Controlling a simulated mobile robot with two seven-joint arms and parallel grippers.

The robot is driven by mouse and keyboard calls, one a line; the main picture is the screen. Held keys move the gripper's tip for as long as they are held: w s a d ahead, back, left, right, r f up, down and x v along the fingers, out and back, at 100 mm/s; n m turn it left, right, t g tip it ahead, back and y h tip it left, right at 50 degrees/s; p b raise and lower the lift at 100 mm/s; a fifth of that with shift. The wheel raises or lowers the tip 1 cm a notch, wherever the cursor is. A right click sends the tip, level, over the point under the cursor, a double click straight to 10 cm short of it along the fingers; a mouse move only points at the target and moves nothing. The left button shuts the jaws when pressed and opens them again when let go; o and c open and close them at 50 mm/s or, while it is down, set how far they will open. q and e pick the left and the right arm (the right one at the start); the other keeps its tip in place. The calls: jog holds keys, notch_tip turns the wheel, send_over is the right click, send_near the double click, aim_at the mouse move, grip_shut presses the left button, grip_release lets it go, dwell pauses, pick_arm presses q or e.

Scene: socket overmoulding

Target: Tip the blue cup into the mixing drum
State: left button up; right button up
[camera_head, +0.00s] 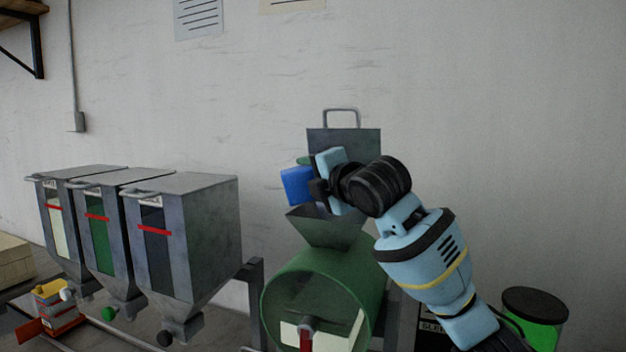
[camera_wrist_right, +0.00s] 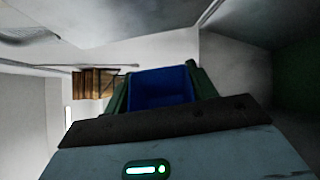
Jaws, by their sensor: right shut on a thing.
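The blue cup (camera_head: 297,185) is held by my right gripper (camera_head: 316,184) above the hopper (camera_head: 328,228) of the mixing drum, and it looks tilted on its side. In the right wrist view the blue cup (camera_wrist_right: 160,87) sits between the two green fingers of my right gripper (camera_wrist_right: 158,95). The mixing drum (camera_head: 335,288) is a green see-through cylinder below the hopper. The hopper's grey lid (camera_head: 348,143) stands upright behind it, with a handle on top. Whether anything is in the cup is hidden. My left gripper is out of view.
Several grey bins with red-marked windows, such as the right one (camera_head: 205,215), stand left of the drum. A small red and yellow device (camera_head: 55,305) is at the lower left. A green container with a black lid (camera_head: 536,305) stands at the lower right.

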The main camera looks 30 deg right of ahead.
jog(key=shift+a, duration=0.1)
jog(key=a+n, duration=0.1)
jog(key=n, duration=0.1)
jog(key=w+a+g, duration=0.1)
jog(key=shift+a+f+n+h, duration=0.25)
jog(key=shift+a+n+h, duration=0.05)
jog(key=shift+n+h, duration=0.1)
jog(key=shift+a+f, duration=0.15)
jog(key=shift+f, duration=0.1)
jog(key=shift+w, duration=0.1)
